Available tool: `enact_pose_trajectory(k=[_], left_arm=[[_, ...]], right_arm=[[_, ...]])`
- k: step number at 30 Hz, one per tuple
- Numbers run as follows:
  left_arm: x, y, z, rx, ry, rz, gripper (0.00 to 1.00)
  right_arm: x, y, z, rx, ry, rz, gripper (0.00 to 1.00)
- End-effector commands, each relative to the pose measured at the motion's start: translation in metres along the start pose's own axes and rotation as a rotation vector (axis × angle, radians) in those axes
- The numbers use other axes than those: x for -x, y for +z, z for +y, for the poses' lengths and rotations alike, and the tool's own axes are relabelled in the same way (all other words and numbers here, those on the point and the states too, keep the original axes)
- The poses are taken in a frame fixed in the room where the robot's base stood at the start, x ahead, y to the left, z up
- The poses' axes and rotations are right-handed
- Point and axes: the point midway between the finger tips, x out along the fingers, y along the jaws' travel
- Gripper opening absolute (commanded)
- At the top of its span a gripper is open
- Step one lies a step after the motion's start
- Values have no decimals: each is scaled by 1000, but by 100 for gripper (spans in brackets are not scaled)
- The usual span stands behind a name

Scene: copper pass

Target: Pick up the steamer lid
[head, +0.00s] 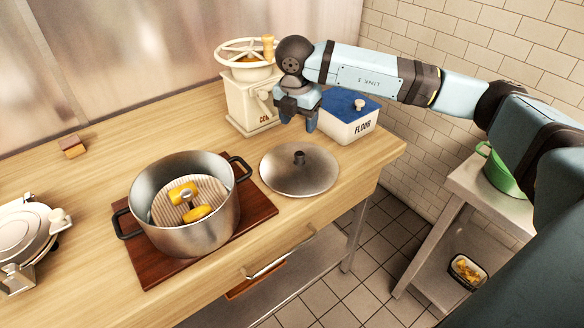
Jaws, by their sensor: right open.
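The steamer lid (316,172) is a round metal disc with a dark knob (299,157) at its centre. It lies flat on the wooden counter, right of the pot. My right gripper (299,122) is above and behind the lid, pointing down, open and apart from it. No object shows between its fingers. A large metal pot (190,238) with black handles stands on a dark red-brown board (262,205). A ridged insert with yellow pieces sits inside the pot. My left gripper is not in view.
A cream coffee grinder (247,103) and a blue-lidded flour box (350,124) stand close behind my right gripper. A small brown block (71,146) and a white appliance (28,237) are at the left. The counter's right edge is close to the lid.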

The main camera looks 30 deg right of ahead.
Motion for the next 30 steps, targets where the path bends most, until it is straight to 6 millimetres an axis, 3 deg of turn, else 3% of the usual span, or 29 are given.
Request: enact_pose_trajectory(k=[3, 9, 16, 24, 30], left_arm=[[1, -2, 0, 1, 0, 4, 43], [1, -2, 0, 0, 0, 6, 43], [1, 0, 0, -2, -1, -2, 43], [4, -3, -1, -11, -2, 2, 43], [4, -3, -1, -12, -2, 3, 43]], right_arm=[[-26, -1, -1, 1, -3, 4, 60], [-58, -2, 0, 3, 0, 5, 60], [-75, -4, 0, 4, 0, 5, 60], [-113, -8, 0, 4, 0, 5, 60], [-120, -8, 0, 5, 1, 6, 60]])
